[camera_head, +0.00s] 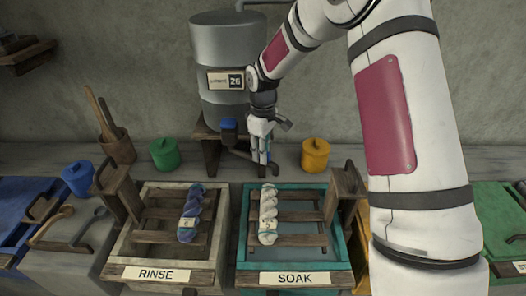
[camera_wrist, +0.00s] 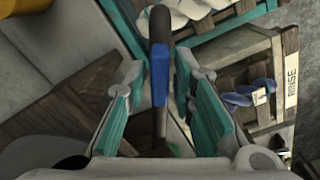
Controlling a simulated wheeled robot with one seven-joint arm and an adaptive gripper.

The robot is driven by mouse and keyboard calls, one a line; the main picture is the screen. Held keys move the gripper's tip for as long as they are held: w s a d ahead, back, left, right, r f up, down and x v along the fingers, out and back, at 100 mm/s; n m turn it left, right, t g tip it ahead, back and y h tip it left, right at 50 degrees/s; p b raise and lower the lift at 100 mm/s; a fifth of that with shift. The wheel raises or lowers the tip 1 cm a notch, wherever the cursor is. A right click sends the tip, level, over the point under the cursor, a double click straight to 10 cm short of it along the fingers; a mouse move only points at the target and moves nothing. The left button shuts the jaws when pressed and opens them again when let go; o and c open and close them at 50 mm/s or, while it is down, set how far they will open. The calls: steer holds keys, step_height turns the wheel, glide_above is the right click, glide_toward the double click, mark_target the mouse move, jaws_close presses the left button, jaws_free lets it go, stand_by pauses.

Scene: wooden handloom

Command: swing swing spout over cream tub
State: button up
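The spout (camera_wrist: 160,85) is a dark pipe with a blue band, seen lengthwise in the wrist view. In the head view its dark pipe (camera_head: 239,154) shows below the grey tank, partly hidden by my gripper. My gripper (camera_head: 263,158) points down at the spout. In the wrist view my gripper (camera_wrist: 160,110) is open, with one teal-padded finger on each side of the spout; I see gaps on both sides. The cream tub (camera_head: 208,270), labelled RINSE, stands front left of the spout; it also shows in the wrist view (camera_wrist: 279,105).
The teal tub (camera_head: 243,235), labelled SOAK, stands right of the cream tub. Twisted yarn lies on slats over both tubs. A green pot (camera_head: 164,154) and a yellow pot (camera_head: 315,155) flank the tank (camera_head: 222,52) and its wooden stand (camera_head: 210,157).

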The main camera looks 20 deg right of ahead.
jaws_close()
steer(key=s+a+m, duration=0.3)
steer(key=a+m, duration=0.8)
steer(key=m, duration=0.1)
steer(key=w+a+m+b, duration=0.5)
steer(key=w+a+m, duration=0.4)
steer(key=m, duration=0.4)
steer(key=shift+w, duration=0.35)
stand_by(0.4)
